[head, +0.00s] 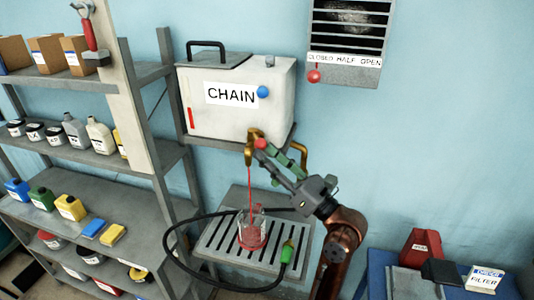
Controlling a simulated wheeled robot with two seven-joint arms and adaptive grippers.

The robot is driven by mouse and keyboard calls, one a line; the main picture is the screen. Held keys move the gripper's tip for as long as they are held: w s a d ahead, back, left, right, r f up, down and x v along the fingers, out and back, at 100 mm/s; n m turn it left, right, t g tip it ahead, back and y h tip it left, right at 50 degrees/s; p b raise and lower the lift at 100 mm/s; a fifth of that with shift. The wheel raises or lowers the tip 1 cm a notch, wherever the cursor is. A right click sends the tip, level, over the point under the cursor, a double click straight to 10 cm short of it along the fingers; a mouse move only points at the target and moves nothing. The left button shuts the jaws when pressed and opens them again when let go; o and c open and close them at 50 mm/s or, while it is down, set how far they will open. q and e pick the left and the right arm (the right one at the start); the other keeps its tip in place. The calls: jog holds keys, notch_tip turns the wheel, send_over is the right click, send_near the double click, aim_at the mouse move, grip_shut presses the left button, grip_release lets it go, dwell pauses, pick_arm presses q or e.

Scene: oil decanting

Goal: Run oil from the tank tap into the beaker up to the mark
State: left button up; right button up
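The white tank (240,110), labelled CHAIN, sits on a wall bracket. Its brass tap (250,146) is at the lower front. A thin red stream (249,188) runs from the tap into a clear beaker (252,230), which stands upright on a slotted drip tray (225,246). Red oil shows low in the beaker; I cannot make out the mark or the exact level.
A black hose (180,275) loops around the tray, its green end (287,252) on the tray's right. Shelves (95,155) with bottles, tins and boxes stand left. A blue table (375,275) with a red container (422,246) and a filter box (483,277) stands right.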

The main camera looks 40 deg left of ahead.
pick_arm(q)
jog(key=d, duration=0.1)
jog(key=s+d+f+b, duration=0.1)
jog(key=d, duration=0.1)
jog(key=d+b, duration=0.1)
jog(key=shift+s+d+f, duration=0.15)
jog(key=shift+s+f, duration=0.25)
dwell(0.4)
notch_tip(320, 180, up, 10)
dwell(0.6)
dwell(0.3)
